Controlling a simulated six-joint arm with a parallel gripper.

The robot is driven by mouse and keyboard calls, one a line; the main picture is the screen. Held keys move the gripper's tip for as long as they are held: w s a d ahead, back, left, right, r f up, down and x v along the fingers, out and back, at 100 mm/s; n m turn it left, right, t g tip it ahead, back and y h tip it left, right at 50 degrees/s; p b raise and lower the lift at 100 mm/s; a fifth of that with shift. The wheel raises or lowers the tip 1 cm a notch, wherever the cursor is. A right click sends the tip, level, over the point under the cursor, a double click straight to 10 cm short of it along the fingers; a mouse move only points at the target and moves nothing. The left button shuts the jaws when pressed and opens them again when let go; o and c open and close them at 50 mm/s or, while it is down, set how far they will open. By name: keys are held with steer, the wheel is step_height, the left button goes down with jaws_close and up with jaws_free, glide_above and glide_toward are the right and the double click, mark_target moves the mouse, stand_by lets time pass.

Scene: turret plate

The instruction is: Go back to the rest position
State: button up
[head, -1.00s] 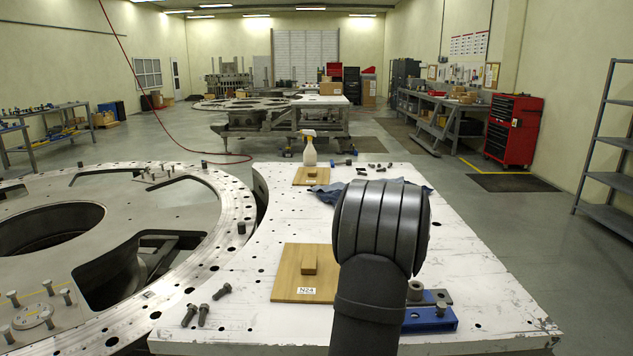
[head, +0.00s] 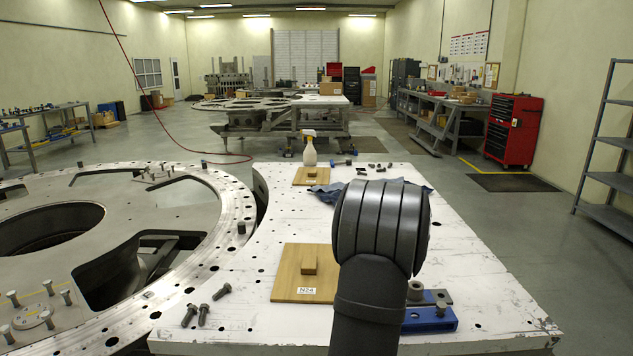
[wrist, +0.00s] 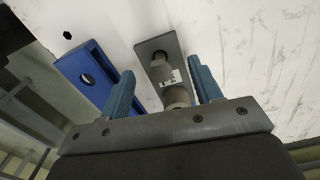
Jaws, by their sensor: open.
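In the wrist view my gripper (wrist: 163,94) has its two blue fingers spread wide apart. Between and beyond them is a grey metal plate (wrist: 150,46) with a round metal bushing and a small printed label. I cannot tell from this view whether a finger touches it. A blue fixture block (wrist: 85,72) lies to the left of the fingers. In the head view my dark arm stands in front of the table and hides the gripper. The blue block (head: 430,320) and the grey bushing (head: 415,291) show just right of the arm.
The white table (head: 250,337) carries a wooden board marked N24 (head: 285,286), several loose bolts (head: 203,313), a blue cloth (head: 328,192), a spray bottle (head: 309,153) and a second wooden board (head: 311,176). The large round turret plate (head: 150,205) stands at left.

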steer(key=n, duration=0.6)
stand_by(0.4)
stand_by(0.4)
steer(key=m, duration=0.4)
steer(key=shift+m, duration=2.9)
